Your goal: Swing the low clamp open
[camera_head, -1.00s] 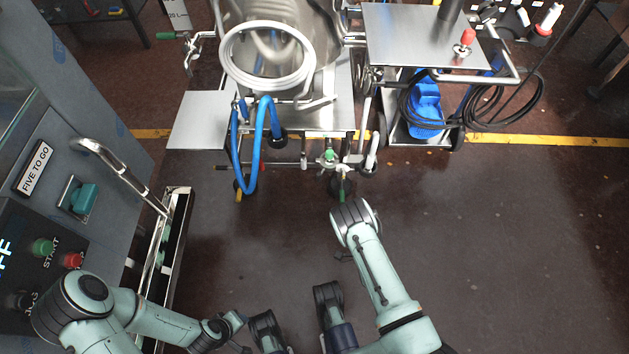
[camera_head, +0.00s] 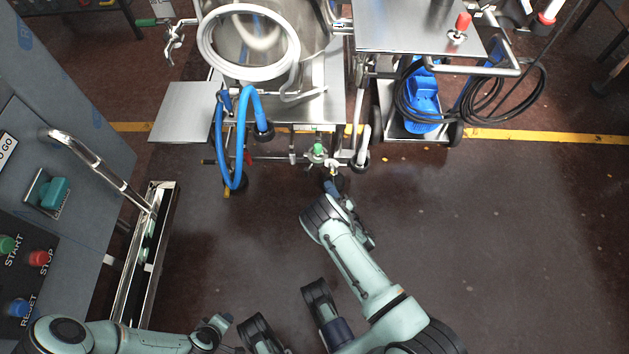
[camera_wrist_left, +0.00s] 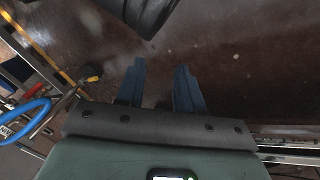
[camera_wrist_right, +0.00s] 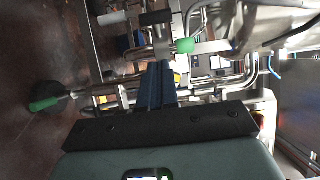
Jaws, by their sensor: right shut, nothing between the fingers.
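A small metal clamp with a green-tipped handle (camera_head: 318,150) sits low on the pipework under the steel machine in the head view. In the right wrist view, metal fittings with a green handle end (camera_wrist_right: 184,46) lie just beyond my fingertips. My right gripper (camera_wrist_right: 160,66) is shut and empty, its blue fingers pointing at these fittings. In the head view the right gripper (camera_head: 331,187) is just below the clamp, partly hidden by its own wrist; I cannot tell whether it touches. My left gripper (camera_wrist_left: 160,65) is open and empty over bare floor.
A blue hose (camera_head: 237,140) hangs left of the clamp. A cart (camera_head: 400,38) with a blue object (camera_head: 424,100) and black cable stands to the right. A cabinet with buttons (camera_head: 38,258) and a metal rail is at left. The floor at right is clear.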

